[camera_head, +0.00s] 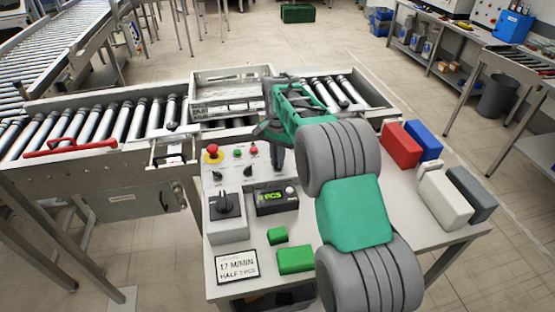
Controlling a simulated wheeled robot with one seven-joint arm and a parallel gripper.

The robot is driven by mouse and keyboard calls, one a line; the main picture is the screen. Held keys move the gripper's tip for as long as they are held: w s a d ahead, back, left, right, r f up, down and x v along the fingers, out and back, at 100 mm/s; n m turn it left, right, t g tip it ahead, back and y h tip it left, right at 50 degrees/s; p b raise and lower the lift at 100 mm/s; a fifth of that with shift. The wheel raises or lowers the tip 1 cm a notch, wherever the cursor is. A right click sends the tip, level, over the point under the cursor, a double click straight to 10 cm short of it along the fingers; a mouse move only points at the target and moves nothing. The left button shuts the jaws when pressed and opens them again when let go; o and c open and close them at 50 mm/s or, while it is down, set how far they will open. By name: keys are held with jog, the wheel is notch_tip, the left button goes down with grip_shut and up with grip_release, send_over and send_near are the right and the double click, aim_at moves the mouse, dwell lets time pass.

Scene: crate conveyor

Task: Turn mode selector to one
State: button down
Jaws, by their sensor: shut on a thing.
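The control panel (230,164) stands at the back left of the table. It has a red mushroom button on yellow, small green and red buttons, and two black knobs (217,175) and (247,172) in its front row. My gripper (277,168) points down at the panel's right end, in line with those knobs. It is shut on a knob there, which seems to be the mode selector; the fingers and arm hide it, so its setting and labels cannot be read.
A grey box with a black rotary knob (225,206), a counter display (277,199), a sign (237,266) and green blocks (295,260) are in front. Red (401,145), blue (425,140), white (445,199) and grey (472,194) blocks stand right. A roller conveyor (110,130) with a crate (232,95) runs behind.

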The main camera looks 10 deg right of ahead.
jog(key=shift+m, duration=0.6)
jog(key=c, duration=1.5)
grip_release()
notch_tip(320, 180, up, 8)
jog(key=shift+f+b, duration=0.1)
jog(key=shift+b, duration=0.5)
jog(key=s+r+n+t, duration=0.1)
jog(key=s+r+n, duration=0.2)
jog(key=s, duration=0.4)
jog(key=s+r+n+t, duration=0.1)
jog(key=s+r+n, duration=0.1)
jog(key=s, duration=0.6)
jog(key=s+f+n+t, duration=0.1)
jog(key=s+f+n, duration=0.3)
jog(key=s, duration=0.9)
notch_tip(320, 180, down, 2)
jog(key=shift+s+f+t, duration=0.1)
jog(key=shift+s+t, duration=0.05)
jog(key=shift+t, duration=0.25)
